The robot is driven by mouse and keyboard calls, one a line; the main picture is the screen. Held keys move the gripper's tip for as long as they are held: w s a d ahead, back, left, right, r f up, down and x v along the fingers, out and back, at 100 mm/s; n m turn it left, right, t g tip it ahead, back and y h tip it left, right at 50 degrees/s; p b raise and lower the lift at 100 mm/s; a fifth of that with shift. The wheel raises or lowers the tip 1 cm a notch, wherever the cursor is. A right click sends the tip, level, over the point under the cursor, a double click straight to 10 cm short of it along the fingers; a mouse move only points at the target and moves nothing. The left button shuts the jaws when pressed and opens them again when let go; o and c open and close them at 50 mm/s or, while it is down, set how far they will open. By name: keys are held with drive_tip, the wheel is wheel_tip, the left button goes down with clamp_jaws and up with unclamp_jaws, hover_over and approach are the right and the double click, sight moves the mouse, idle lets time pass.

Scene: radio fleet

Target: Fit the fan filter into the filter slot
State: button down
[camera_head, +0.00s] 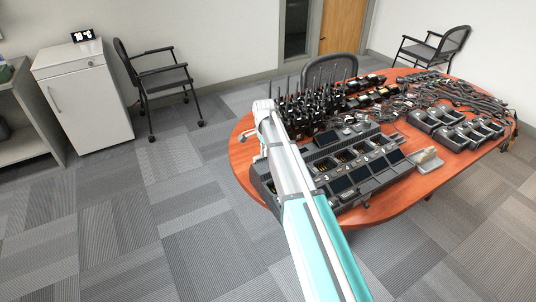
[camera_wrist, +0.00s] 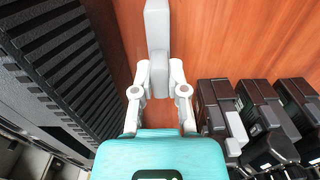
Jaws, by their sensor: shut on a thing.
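My gripper (camera_wrist: 158,72) is shut on a slim light grey piece in the wrist view. I cannot make out the filter slot in either view.
The wooden table (camera_head: 243,165) carries a black charger bank (camera_head: 345,185), upright radios (camera_head: 318,108), tangled cables (camera_head: 465,95) and more chargers (camera_head: 455,128). Dark radio-like devices (camera_wrist: 255,110) stand close right of the gripper. Bare wood shows beyond the gripper.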

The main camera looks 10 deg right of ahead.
drive_tip(key=shift+f, duration=0.15)
drive_tip(key=shift+f, duration=0.1)
drive_tip(key=c, duration=0.7)
unclamp_jaws()
drive_tip(key=shift+o, duration=0.2)
drive_tip(key=shift+r, duration=0.2)
wheel_tip(320, 180, up, 12)
drive_tip(key=p, duration=1.2)
